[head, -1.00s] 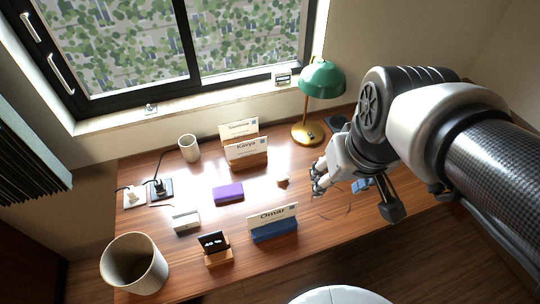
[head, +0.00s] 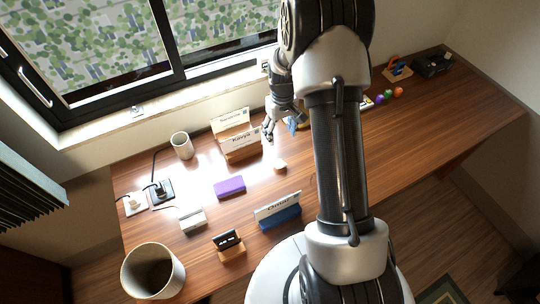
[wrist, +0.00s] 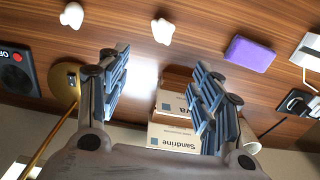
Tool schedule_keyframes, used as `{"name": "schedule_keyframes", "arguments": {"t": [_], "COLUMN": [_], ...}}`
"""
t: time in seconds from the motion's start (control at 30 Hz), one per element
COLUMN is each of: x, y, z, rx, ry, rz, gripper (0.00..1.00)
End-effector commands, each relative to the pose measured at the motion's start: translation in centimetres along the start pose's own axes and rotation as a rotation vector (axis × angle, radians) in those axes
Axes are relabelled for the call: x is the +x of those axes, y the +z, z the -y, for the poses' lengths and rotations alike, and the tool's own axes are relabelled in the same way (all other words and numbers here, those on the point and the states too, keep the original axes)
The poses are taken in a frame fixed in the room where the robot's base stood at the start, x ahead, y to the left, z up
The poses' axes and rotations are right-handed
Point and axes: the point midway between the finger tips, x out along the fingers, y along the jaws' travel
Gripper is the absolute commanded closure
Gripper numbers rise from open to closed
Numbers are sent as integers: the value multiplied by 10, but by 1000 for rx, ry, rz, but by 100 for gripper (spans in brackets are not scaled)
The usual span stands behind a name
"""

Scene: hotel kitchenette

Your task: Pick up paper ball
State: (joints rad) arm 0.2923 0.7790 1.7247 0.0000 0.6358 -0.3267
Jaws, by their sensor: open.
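A small crumpled white paper ball (head: 280,165) lies on the wooden desk, right of the purple box. It shows in the wrist view (wrist: 162,31) beyond the gap between my fingers. A second small white lump (wrist: 72,15) lies farther left in the wrist view; I cannot make it out in the head view, where my arm covers part of the desk. My gripper (head: 268,133) is open and empty, near the name cards and behind the paper ball. In the wrist view its two fingers (wrist: 157,75) are spread wide, apart from the ball.
Name cards (head: 240,141) stand close to my gripper. An Omar card (head: 278,209), purple box (head: 229,188), white cup (head: 182,146) and bin (head: 136,277) are farther out. A brass lamp base (wrist: 66,80) and black device (wrist: 15,75) show at left in the wrist view.

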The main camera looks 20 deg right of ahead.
Motion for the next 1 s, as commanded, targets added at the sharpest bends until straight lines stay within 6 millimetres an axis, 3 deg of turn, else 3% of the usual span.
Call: {"name": "schedule_keyframes", "arguments": {"t": [0.5, 0.87, 1.0], "x": [103, 129, 147], "y": [2, 4, 10], "z": [0, 0, 1], "rx": [0, 0, 1], "ry": [-2, -1, -2], "rz": [5, 2, 5], "gripper": [40, 40, 40]}}
